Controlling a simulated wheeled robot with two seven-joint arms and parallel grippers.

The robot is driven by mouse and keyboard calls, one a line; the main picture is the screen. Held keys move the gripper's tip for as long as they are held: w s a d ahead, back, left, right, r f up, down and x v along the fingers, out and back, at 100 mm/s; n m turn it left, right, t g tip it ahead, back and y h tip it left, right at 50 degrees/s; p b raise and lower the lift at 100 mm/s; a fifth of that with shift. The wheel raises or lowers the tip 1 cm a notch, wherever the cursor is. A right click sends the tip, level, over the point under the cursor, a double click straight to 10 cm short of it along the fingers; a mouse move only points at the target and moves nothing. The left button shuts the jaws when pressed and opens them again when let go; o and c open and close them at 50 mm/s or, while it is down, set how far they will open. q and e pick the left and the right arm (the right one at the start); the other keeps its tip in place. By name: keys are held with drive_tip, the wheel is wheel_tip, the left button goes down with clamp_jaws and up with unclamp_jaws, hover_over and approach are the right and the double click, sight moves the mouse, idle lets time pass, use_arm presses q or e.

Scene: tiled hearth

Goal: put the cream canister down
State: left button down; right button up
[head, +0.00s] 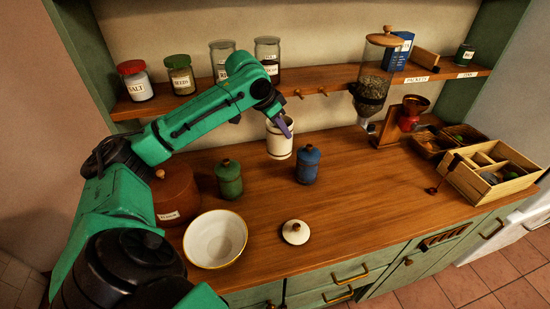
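The cream canister (279,142) is white with brown bands and has no lid on. It is upright, or nearly so, toward the back middle of the counter. My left gripper (284,126) reaches it from above left, with a purple finger against its rim. The gripper looks shut on the canister, though the arm hides part of the grip. The canister seems to be held above the counter; the gap under it is hard to judge. A cream lid (295,232) with a dark knob lies on the counter near the front. My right gripper is not in view.
A blue canister (308,165) and a green canister (229,179) stand close by. A white bowl (215,239) and a brown round container (175,197) are at left. A grinder (371,90) and a wooden box (490,185) are at right. The middle-right of the counter (370,205) is bare.

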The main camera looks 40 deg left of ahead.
use_arm(q)
wheel_tip(320, 180, down, 15)
drive_tip(key=p, duration=0.2)
drive_tip(key=shift+a, duration=0.2)
drive_tip(key=c, duration=1.1)
unclamp_jaws()
drive_tip(key=shift+s, duration=0.1)
drive_tip(key=shift+d, duration=0.1)
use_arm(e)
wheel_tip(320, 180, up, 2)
use_arm(q)
drive_tip(key=shift+r, duration=0.1)
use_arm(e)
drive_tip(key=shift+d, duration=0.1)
use_arm(q)
drive_tip(key=v, duration=1.2)
drive_tip(key=shift+r, duration=0.1)
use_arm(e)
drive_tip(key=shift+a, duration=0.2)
